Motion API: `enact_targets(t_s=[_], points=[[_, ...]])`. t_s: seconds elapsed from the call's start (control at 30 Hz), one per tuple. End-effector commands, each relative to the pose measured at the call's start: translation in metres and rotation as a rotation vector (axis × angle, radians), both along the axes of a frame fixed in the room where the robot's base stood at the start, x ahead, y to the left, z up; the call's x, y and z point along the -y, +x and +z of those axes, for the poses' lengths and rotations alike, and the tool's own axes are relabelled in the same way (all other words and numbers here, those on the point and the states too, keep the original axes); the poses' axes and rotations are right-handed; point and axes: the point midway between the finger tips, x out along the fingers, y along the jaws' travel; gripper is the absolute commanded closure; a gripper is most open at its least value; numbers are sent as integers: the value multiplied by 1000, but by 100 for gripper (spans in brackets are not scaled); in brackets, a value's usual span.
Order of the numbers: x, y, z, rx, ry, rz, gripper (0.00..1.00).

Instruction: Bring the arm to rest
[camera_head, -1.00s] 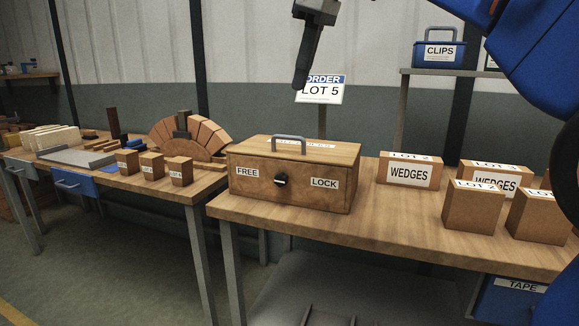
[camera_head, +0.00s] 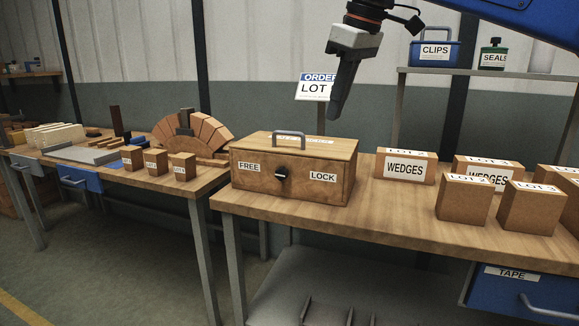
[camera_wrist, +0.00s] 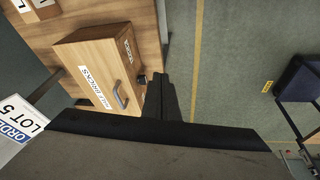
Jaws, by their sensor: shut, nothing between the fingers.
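My gripper (camera_head: 338,106) hangs in the air at upper middle in the head view, fingers pointing down and together. It holds nothing. It is above and behind the right part of the wooden box (camera_head: 291,193), apart from it. My blue arm link reaches in from the upper right. In the wrist view my gripper's dark fingers (camera_wrist: 162,90) show beside the wooden box (camera_wrist: 90,50), whose handle is visible.
The box stands on a wooden bench (camera_head: 400,215) beside several WEDGES boxes (camera_head: 405,167). An order sign (camera_head: 316,88) stands behind. A shelf (camera_head: 480,73) holds a CLIPS bin (camera_head: 435,52) and a SEALS bottle (camera_head: 493,56). A left bench (camera_head: 150,185) carries a brick arch (camera_head: 195,132).

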Motion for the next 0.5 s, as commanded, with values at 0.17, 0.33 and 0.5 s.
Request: enact_targets(t_s=[0.17,0.33,0.5], points=[[44,-25,-49,-2,18,-163,100],[85,-54,-106,2,37,-329,100],[121,-89,-170,9,59,-490,100]])
